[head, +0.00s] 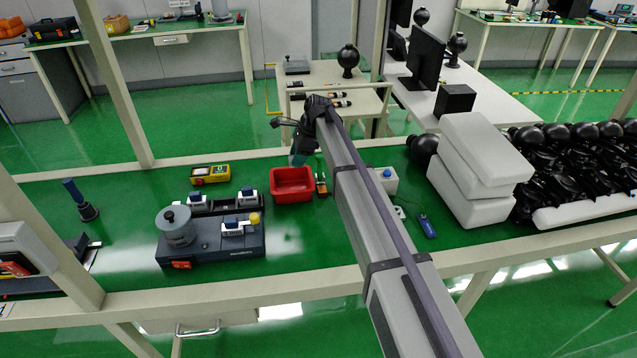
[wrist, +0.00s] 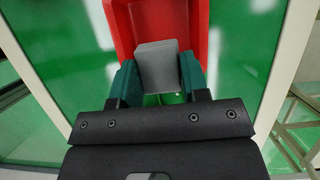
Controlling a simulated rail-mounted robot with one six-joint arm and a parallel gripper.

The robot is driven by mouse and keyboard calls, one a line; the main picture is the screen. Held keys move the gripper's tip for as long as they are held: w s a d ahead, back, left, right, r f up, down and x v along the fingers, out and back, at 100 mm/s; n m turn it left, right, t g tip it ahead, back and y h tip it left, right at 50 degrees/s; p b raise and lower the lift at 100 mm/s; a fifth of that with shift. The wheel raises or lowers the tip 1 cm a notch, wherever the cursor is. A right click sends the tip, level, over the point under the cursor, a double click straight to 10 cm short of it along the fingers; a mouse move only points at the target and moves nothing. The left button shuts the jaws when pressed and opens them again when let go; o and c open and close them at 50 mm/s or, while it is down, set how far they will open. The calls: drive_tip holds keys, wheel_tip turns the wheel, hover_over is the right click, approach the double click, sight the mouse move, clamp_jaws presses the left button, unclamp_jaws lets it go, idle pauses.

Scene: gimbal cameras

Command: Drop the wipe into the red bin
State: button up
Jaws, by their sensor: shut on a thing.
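The red bin (head: 292,196) stands open on the green bench top in the head view, near the middle. It also shows in the wrist view (wrist: 122,28), ahead of my fingers. My gripper (head: 298,158) is above the bin's back edge in the head view, pointing down. In the wrist view my gripper (wrist: 158,82) has its two teal fingers shut on the grey wipe (wrist: 157,62). The wipe sticks out past the fingertips and overlaps the bin's opening in that view. The wipe cannot be made out in the head view.
A dark device with a grey pot (head: 176,227) stands left of the bin, with a yellow meter (head: 210,174) behind it. An orange-and-green tool (head: 321,184) is close to the bin's right side. A white box (head: 384,180) and white foam blocks (head: 478,160) are further right.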

drive_tip(key=shift+s+a+f+b, duration=0.1)
drive_tip(key=shift+a+f+b, duration=0.1)
drive_tip(key=shift+f+b, duration=0.3)
wheel_tip(320, 180, down, 5)
drive_tip(key=b, duration=0.5)
drive_tip(key=shift+f, duration=0.1)
drive_tip(key=o, duration=1)
drive_tip(key=p+v, duration=1)
drive_tip(key=v, duration=0.1)
drive_tip(key=shift+a, duration=0.1)
